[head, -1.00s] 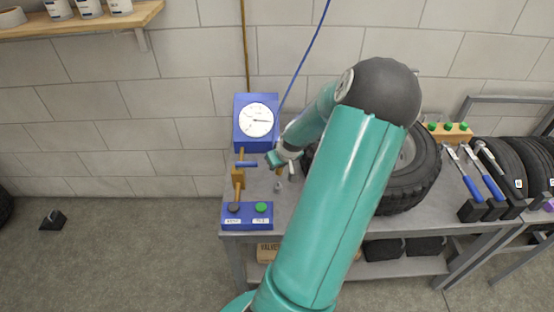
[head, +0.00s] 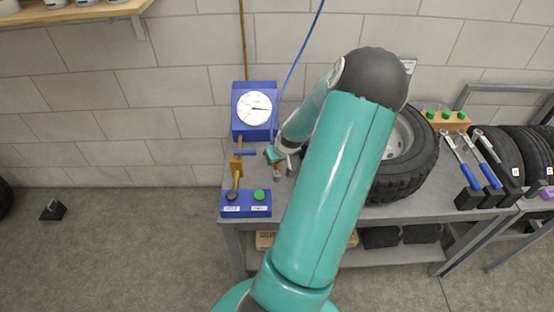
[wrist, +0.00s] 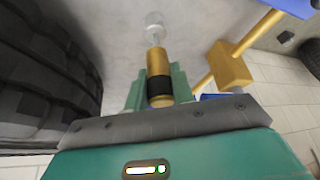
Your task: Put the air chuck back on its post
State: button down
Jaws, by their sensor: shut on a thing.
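My gripper (head: 272,155) is over the left end of the grey workbench (head: 425,205). In the wrist view, my gripper (wrist: 158,95) is shut on the air chuck (wrist: 156,62), a brass cylinder with a black band. A pale grey, rounded piece (wrist: 154,25) lines up with the chuck's far end; I cannot tell whether it is the post or the chuck's tip, or whether they touch. In the head view, the chuck (head: 277,169) is small and partly hidden, with a small grey piece (head: 278,179) just below it. A blue hose (head: 296,65) runs up from near the gripper.
A blue gauge box (head: 254,125) stands behind. A brass valve (head: 236,166) with a blue handle is close on the left, above a blue button box (head: 246,204). A large tyre (head: 410,180) is close on the right.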

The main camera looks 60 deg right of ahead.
jog(key=shift+f, duration=1.6)
jog(key=c, duration=0.6)
grip_release()
jog(key=shift+c, duration=0.2)
jog(key=shift+r, duration=4.05)
